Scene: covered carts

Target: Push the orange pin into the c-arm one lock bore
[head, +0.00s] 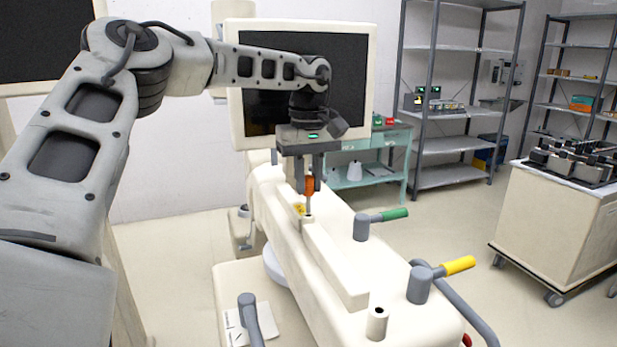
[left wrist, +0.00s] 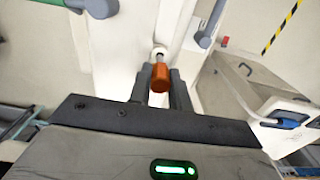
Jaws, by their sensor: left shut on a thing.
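My left gripper (head: 309,183) is shut on the orange pin (head: 309,187), which is upright with its metal shank pointing down. The pin also shows in the left wrist view (left wrist: 160,78), its orange head between the two fingers (left wrist: 160,88). Its shank reaches a small pale round boss (left wrist: 160,51) on the cream c-arm body (head: 335,262). This looks like the lock bore, but I cannot tell how far the tip is inside. A yellow mark (head: 299,209) lies beside the shank. My right gripper is not in view.
A green-handled lever (head: 388,215) and a yellow-handled lever (head: 458,265) stand on the c-arm. A cream post with a dark top hole (head: 377,322) is nearer. A large monitor (head: 350,75) stands close behind my gripper. A cart (head: 555,225) stands right, with open floor between.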

